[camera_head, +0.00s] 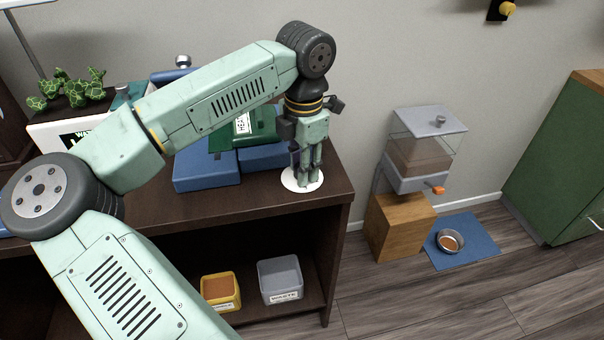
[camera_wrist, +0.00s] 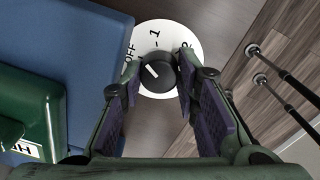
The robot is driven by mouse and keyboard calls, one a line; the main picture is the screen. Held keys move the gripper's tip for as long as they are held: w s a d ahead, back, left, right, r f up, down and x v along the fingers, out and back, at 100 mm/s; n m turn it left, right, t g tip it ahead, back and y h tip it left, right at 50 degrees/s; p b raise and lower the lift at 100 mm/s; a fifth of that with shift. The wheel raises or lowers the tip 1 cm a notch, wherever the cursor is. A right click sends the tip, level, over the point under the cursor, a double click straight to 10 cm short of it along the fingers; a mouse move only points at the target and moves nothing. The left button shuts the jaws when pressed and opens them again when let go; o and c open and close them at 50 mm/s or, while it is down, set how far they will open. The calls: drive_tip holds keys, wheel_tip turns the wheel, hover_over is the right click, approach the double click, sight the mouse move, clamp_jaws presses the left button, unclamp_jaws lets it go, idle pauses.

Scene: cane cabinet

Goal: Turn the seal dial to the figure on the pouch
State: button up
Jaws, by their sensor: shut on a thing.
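The seal dial is a black round knob (camera_wrist: 157,74) on a white scale plate (camera_wrist: 171,31), marked OFF, 1 and a partly hidden figure that looks like 2. Its white pointer line slants to the upper left, towards the OFF side. My gripper (camera_wrist: 156,70) has a finger on each side of the knob and is shut on it. In the head view my gripper (camera_head: 307,181) points down over the white plate (camera_head: 288,184) at the cabinet top's right end; the knob is hidden there. I cannot make out a pouch or its figure.
A green and blue device (camera_head: 206,172) with a partly covered label stands left of the dial. A plant (camera_head: 75,90) and a white lettered item (camera_head: 75,133) are further left. Yellow (camera_head: 221,291) and grey (camera_head: 280,279) bins sit on the shelf below. A feeder (camera_head: 419,155) stands right.

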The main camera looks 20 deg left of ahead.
drive_tip(key=m+b, duration=0.2)
drive_tip(key=m, duration=0.3)
drive_tip(key=shift+m, duration=0.3)
idle(0.4)
drive_tip(key=o, duration=1.2)
drive_tip(key=shift+c, duration=0.2)
drive_tip(key=shift+r, duration=0.15)
drive_tip(key=shift+w+r, duration=0.1)
drive_tip(key=shift+r, duration=0.2)
drive_tip(key=r, duration=0.7)
drive_tip(key=shift+s+d+r, duration=0.1)
drive_tip(key=shift+s, duration=0.2)
